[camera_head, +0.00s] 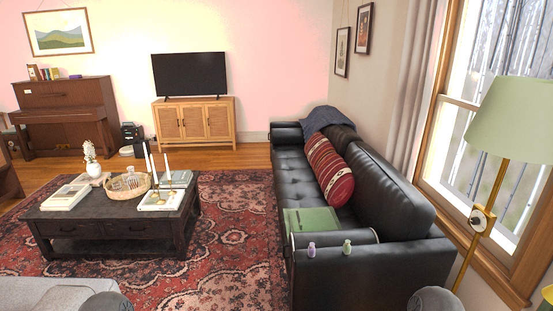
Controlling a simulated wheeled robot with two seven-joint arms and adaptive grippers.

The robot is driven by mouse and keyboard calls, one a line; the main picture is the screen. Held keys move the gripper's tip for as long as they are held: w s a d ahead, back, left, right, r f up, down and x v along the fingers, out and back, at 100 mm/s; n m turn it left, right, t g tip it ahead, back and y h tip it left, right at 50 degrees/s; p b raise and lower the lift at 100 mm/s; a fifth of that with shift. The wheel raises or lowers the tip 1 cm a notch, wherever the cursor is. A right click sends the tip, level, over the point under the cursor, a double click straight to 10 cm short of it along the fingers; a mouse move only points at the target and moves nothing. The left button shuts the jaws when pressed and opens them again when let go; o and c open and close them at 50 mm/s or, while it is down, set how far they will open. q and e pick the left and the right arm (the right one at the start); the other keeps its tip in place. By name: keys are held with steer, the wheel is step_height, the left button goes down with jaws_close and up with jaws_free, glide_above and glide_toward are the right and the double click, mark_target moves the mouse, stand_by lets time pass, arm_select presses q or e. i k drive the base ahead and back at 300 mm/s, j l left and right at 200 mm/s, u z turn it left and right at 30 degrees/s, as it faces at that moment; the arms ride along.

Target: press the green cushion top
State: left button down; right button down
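The green cushion (312,219) lies flat on the seat of the black leather sofa (404,254), at the near end beside the armrest. Its top is bare and nothing touches it; its near edge is partly hidden by the armrest. Neither of my grippers shows in the head view. Only rounded grey shapes, apparently parts of my arms, show at the bottom edge, left and right, well apart from the cushion.
A red patterned bolster (330,170) leans on the backrest. A dark coffee table (112,226) stands left; a floor lamp (513,120) stands right. Patterned rug lies between.

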mark_target(312, 219)
steer(key=i+u, duration=0.35)
steer(key=i, duration=1.65)
steer(key=i+j+z, duration=0.2)
steer(key=i+z, duration=0.2)
steer(key=i, duration=0.35)
steer(key=i+j+z, duration=0.4)
steer(key=i, duration=0.3)
steer(key=i+j+z, duration=0.35)
steer(key=i+j, duration=0.3)
